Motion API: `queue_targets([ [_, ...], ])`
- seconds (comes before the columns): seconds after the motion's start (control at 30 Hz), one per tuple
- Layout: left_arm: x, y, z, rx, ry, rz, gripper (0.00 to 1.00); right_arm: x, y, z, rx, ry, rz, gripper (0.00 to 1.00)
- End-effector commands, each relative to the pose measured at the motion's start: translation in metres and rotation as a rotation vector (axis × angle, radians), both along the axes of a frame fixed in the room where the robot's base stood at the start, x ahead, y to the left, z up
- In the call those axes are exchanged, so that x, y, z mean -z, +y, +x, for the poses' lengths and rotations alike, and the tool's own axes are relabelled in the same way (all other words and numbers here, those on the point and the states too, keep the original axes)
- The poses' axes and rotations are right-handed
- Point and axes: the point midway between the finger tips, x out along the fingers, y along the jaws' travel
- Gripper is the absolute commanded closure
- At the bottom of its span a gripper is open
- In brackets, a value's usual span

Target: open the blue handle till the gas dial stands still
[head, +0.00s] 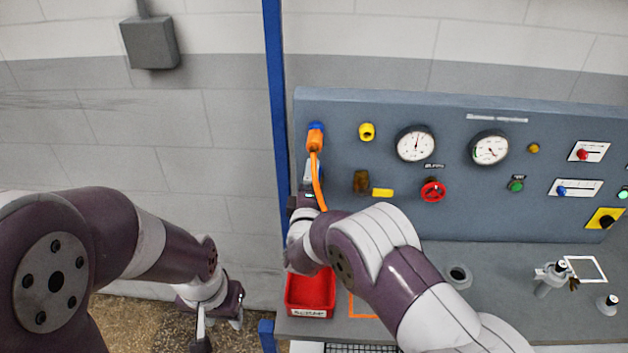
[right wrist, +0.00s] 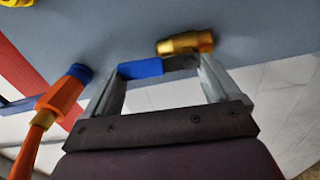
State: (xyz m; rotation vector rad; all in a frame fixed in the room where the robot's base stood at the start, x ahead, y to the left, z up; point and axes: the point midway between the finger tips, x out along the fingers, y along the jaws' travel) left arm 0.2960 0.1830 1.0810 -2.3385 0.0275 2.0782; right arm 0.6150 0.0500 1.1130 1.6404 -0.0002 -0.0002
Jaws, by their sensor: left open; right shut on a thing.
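The blue handle (right wrist: 140,68) shows in the right wrist view, between the fingers of my right gripper (right wrist: 162,72). A dark piece joins it to a brass valve body (right wrist: 186,42) on the panel. My right gripper is shut on the handle. In the head view this gripper (head: 310,178) is at the panel's left end, and the handle is hidden there. Two round white dials, a left one (head: 415,144) and a right one (head: 490,148), sit on the panel. I cannot tell which is the gas dial. My left gripper (head: 222,327) is open and empty, low at the left.
An orange hose plug (head: 315,138) with a blue collar is just above my right gripper. A red handwheel (head: 433,191), a yellow knob (head: 367,132) and several switches are on the grey panel (head: 460,215). A red bin (head: 311,291) stands below. A blue post (head: 275,100) rises at the left.

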Motion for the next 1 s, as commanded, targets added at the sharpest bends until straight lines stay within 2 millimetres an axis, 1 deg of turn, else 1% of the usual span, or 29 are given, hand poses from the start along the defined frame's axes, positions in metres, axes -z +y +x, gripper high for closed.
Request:
queue_targets([
  [0.3, -0.0034, 0.0000, 0.0000, 0.000, 0.000, 0.000, 0.57, 0.0022, 0.0030, -0.0007, -0.001, 0.003, -0.079, 0.65],
  [0.73, -0.0033, 0.0000, 0.0000, 0.000, 0.000, 0.000, 0.57, 0.0030, 0.0030, -0.0007, -0.002, 0.003, -0.088, 0.65],
  [0.77, -0.0034, 0.0000, 0.0000, 0.000, 0.000, 0.000, 0.57, 0.0030, 0.0030, -0.0007, -0.002, 0.004, -0.089, 0.07],
  [0.8, -0.0034, 0.0000, 0.0000, 0.000, 0.000, 0.000, 0.57, 0.0030, 0.0030, -0.0007, -0.002, 0.004, -0.088, 0.00],
  [1.0, -0.0032, 0.0000, 0.0000, 0.000, 0.000, 0.000, 0.57, 0.0021, 0.0030, -0.0008, -0.001, 0.002, -0.086, 0.00],
])
